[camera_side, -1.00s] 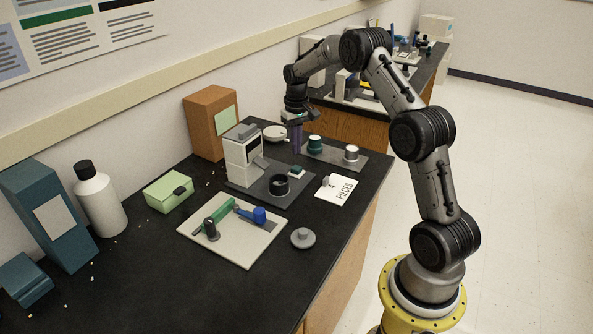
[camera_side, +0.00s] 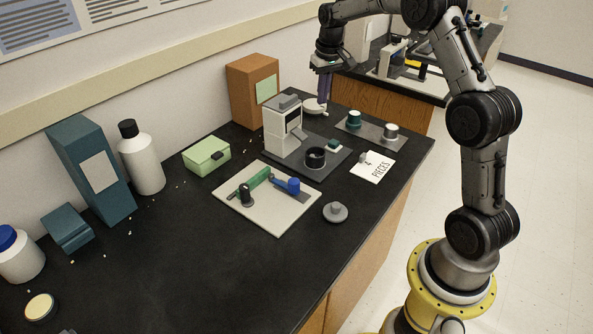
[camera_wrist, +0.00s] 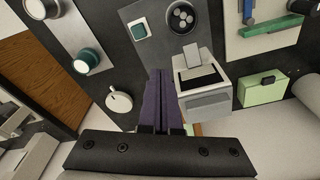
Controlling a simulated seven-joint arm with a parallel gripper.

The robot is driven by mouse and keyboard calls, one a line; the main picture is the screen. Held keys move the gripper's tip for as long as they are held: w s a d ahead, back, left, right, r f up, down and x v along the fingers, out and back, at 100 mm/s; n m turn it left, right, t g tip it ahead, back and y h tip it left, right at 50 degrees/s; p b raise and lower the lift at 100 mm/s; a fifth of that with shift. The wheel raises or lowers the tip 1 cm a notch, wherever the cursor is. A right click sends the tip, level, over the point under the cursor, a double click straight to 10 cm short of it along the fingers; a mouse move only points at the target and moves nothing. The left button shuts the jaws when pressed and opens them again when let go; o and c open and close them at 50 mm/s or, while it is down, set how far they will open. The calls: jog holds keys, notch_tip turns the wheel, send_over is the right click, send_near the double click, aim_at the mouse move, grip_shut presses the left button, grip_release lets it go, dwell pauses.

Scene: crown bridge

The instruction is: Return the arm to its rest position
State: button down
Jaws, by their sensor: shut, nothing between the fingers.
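My gripper (camera_side: 324,104) hangs from my raised, bent arm over the back of the black bench, with its purple fingers pointing down. In the wrist view my gripper (camera_wrist: 160,72) shows both fingers together with nothing between them. In the side view its tips overlap a small white dish (camera_side: 311,110), and in the wrist view the dish (camera_wrist: 119,102) lies left of the fingers. The fingers appear above the bench, touching nothing that I can make out. A rest position is not marked in either view.
A white-grey device (camera_side: 279,128) stands close to the gripper, beside an orange-brown box (camera_side: 243,98). A grey plate (camera_side: 372,133) carries a teal-topped and a grey-topped cup. A cream tray (camera_side: 272,222) holds tools. The bench's front left is mostly clear.

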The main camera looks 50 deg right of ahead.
jog(key=s+a+r+n+t, duration=0.2)
jog(key=s+a+r, duration=0.4)
jog(key=a+r, duration=0.25)
jog(key=s+a+r+n+t, duration=0.1)
jog(key=s+a+r+t, duration=0.1)
jog(key=s+a+r, duration=0.6)
jog(key=s+a+n, duration=0.2)
jog(key=s+a, duration=0.3)
jog(key=s, duration=0.4)
jog(key=s+a+f, duration=0.1)
jog(key=s+f, duration=0.7)
jog(key=shift+a+f+y, duration=0.15)
jog(key=shift+a+y, duration=0.15)
jog(key=shift+y, duration=0.1)
